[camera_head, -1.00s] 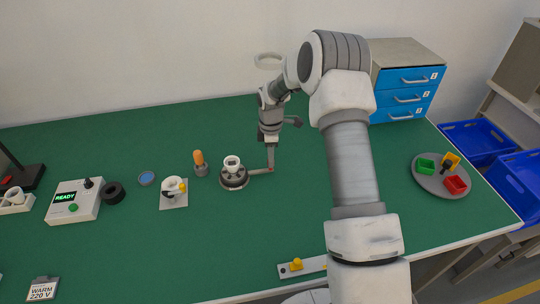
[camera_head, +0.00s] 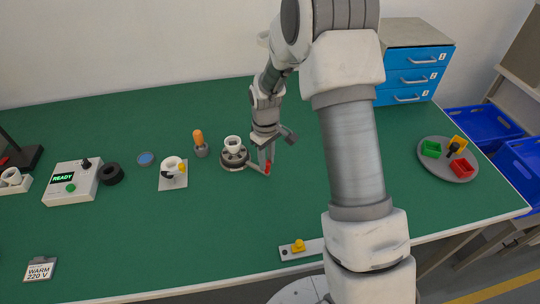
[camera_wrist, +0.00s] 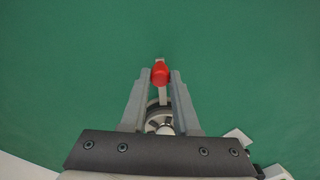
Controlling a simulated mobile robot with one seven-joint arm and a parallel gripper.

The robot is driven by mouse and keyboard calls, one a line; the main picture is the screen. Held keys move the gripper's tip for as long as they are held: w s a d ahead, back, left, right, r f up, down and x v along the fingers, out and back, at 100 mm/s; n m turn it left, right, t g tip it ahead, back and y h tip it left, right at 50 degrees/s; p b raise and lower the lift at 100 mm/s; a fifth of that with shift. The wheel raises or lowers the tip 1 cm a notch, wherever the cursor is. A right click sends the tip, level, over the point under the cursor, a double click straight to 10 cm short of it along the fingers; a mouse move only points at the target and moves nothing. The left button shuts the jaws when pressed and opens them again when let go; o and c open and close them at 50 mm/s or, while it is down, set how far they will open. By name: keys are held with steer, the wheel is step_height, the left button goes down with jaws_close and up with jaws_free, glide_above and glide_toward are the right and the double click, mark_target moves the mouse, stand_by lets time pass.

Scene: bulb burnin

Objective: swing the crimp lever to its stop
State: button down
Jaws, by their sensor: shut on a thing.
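The crimp fixture (camera_head: 234,160) is a round dark-grey base with a white cup-like socket (camera_head: 233,143) on top, standing on the green bench. Its grey lever (camera_head: 256,166) points to the right and toward the front, and ends in a red knob (camera_head: 268,167). My gripper (camera_head: 267,168) reaches down from above and is shut on the lever at the knob. In the wrist view the red knob (camera_wrist: 160,73) sits between the fingertips, and the lever runs back between the fingers toward the fixture, which is partly hidden.
Left of the fixture are an orange-handled tool (camera_head: 199,142), a white plate with a socket (camera_head: 173,176), a black ring (camera_head: 111,174) and a box reading READY (camera_head: 73,184). A round tray (camera_head: 462,174) with small bins is at right.

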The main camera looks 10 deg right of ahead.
steer(key=shift+s+a+m, duration=0.45)
steer(key=shift+a+m, duration=0.05)
steer(key=shift+a, duration=0.05)
steer(key=c, duration=0.7)
jaws_free()
steer(key=shift+o, duration=0.2)
steer(key=shift+r, duration=0.1)
step_height(320, 180, up, 17)
steer(key=p, duration=0.1)
steer(key=shift+r, duration=0.15)
